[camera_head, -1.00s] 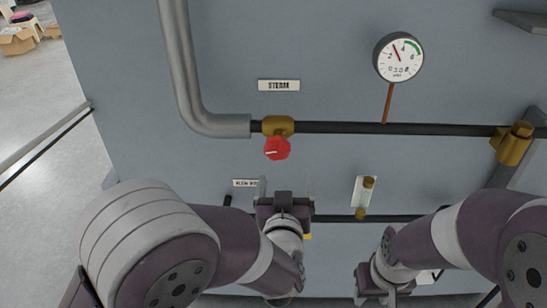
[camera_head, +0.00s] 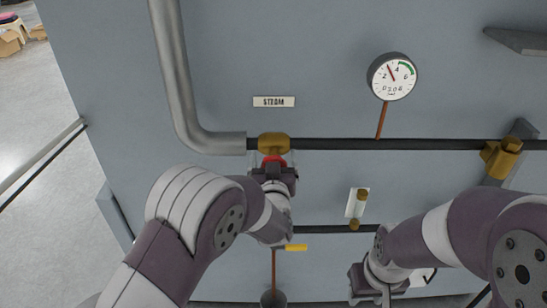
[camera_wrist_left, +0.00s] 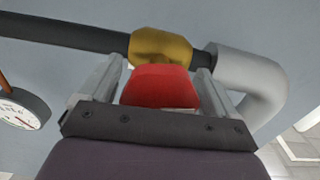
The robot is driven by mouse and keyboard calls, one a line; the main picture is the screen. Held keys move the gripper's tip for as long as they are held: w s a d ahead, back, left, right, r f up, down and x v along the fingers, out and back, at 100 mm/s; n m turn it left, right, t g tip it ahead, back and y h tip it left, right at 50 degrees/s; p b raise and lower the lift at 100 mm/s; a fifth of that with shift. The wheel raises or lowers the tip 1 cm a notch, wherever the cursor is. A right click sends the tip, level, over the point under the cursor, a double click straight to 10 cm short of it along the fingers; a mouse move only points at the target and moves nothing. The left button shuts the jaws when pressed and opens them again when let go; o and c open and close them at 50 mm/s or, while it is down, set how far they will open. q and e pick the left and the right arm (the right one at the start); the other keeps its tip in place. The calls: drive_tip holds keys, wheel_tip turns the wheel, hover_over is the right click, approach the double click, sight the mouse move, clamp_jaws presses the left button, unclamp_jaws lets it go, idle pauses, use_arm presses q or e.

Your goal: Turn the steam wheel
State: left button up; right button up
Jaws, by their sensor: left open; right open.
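The red steam wheel (camera_head: 272,160) sits under the brass valve (camera_head: 273,143) on the dark pipe, below the STEAM label (camera_head: 274,102). In the left wrist view the red wheel (camera_wrist_left: 160,87) lies between the two fingers of my left gripper (camera_wrist_left: 160,82), with the brass valve (camera_wrist_left: 161,48) just beyond it. The fingers are open, one on each side of the wheel; I cannot tell whether either touches it. In the head view my left gripper (camera_head: 273,166) covers most of the wheel. My right gripper (camera_head: 354,284) is low at the right, away from the wheel; its fingers are hardly visible.
A pressure gauge (camera_head: 391,77) stands above the pipe on a thin copper stem (camera_head: 382,120). A thick grey pipe (camera_head: 170,75) bends in from the left. A second brass fitting (camera_head: 499,158) is at the right. A yellow handle (camera_head: 291,247) is below my left gripper.

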use_arm(q)
drive_tip(key=shift+s+d, duration=0.1)
drive_tip(key=shift+s, duration=0.05)
drive_tip(key=c, duration=1)
drive_tip(key=shift+n+b, duration=0.3)
drive_tip(key=shift+b, duration=0.3)
drive_tip(key=n+b, duration=0.5)
drive_tip(key=b, duration=0.3)
drive_tip(key=n+b, duration=0.5)
drive_tip(key=b, duration=0.2)
drive_tip(key=shift+a+f+b, duration=0.15)
drive_tip(key=shift+a+b, duration=0.05)
drive_tip(key=shift+b, duration=0.15)
drive_tip(key=shift+r+n+b, duration=0.25)
drive_tip(key=shift+n+b, duration=0.95)
drive_tip(key=shift+n, duration=0.2)
drive_tip(key=shift+c, duration=0.2)
